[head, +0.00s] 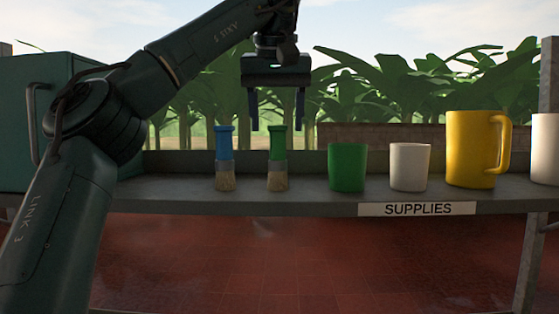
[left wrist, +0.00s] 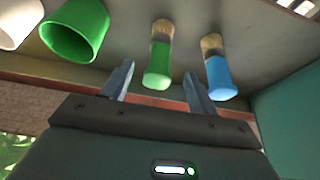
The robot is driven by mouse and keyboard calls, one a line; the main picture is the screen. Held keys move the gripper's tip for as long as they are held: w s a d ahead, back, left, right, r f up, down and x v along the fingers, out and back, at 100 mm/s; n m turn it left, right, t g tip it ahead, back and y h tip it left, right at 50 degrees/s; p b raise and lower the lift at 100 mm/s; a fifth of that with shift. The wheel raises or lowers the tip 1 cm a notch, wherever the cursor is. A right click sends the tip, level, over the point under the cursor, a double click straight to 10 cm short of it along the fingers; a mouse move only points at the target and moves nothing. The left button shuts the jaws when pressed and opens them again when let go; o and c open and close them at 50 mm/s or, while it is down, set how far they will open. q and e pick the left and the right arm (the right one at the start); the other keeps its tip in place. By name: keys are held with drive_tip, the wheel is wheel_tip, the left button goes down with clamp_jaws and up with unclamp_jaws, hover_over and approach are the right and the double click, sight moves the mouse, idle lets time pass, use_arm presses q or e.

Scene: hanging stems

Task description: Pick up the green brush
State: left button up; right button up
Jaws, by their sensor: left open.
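The green brush (head: 277,157) stands upright on the grey shelf, green handle up and bristles down. It also shows in the left wrist view (left wrist: 159,58), between the two fingers in the picture. The blue brush (head: 225,158) stands upright to its left; in the left wrist view it appears on the right (left wrist: 217,70). My left gripper (head: 276,128) points down with its fingers apart, directly above the green brush in the head view. It holds nothing, and the fingertips reach about the height of the handle top. My right gripper is not in view.
Right of the brushes on the shelf (head: 300,202) stand a green cup (head: 347,167), a white cup (head: 410,166) and a yellow jug (head: 472,148). Another white container (head: 545,148) is at the right edge. A dark green cabinet (head: 20,110) is at the left.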

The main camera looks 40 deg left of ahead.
sight(278, 151)
use_arm(q)
drive_tip(key=shift+x, duration=0.75)
drive_tip(key=shift+f, duration=0.3)
drive_tip(key=x, duration=0.5)
drive_tip(key=shift+a, duration=0.15)
drive_tip(key=shift+w, duration=0.1)
drive_tip(key=shift+c, duration=0.2)
drive_tip(key=c, duration=1)
drive_tip(key=shift+c, duration=0.2)
